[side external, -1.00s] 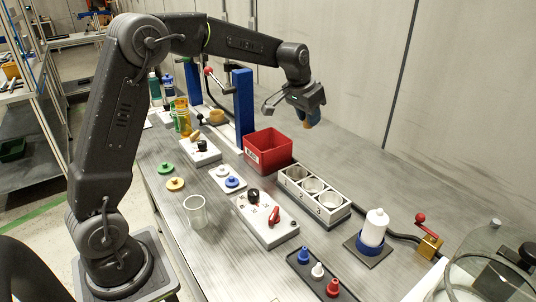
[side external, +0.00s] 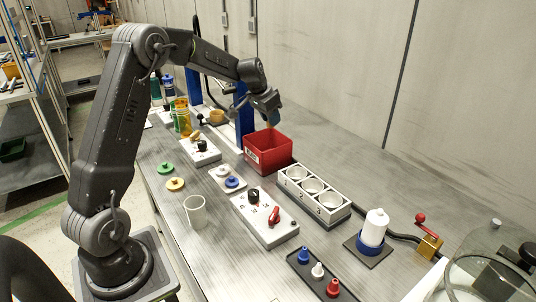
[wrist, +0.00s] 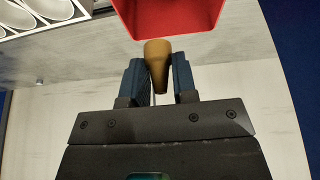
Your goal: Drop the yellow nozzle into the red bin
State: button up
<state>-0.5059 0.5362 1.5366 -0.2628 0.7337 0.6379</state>
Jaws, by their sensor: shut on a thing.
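My gripper (wrist: 157,78) is shut on the yellow nozzle (wrist: 157,62), which looks dull yellow-brown in the wrist view and sits between the two blue fingers. In the side view my gripper (side external: 269,112) hangs above the red bin (side external: 268,155), near its back left part, with the nozzle pointing down. The nozzle shows there only as a small sliver (side external: 271,126). In the wrist view the red bin (wrist: 172,34) is at the top, just beyond the nozzle's tip. The bin's floor is mostly hidden in the side view.
A white block with several round cups (side external: 314,190) stands right of the bin. A blue post (side external: 246,128) stands close behind the bin on its left. A control box with a red lever (side external: 265,217) is in front.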

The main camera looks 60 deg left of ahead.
jog(key=shift+f, duration=0.75)
jog(key=o, duration=1)
jog(key=shift+c, duration=0.2)
jog(key=shift+r, duration=0.15)
jog(key=v, duration=1.4)
jog(key=s+d+r, duration=0.3)
jog(key=s+d, duration=0.7)
jog(key=d, duration=0.5)
jog(key=s+d+f, duration=0.3)
jog(key=s+d, duration=0.1)
jog(key=s, duration=0.4)
jog(key=s+d+f+t, duration=0.1)
jog(key=s+d+f, duration=0.2)
jog(key=s+d, duration=0.2)
jog(key=s, duration=0.3)
jog(key=shift+d, duration=0.25)
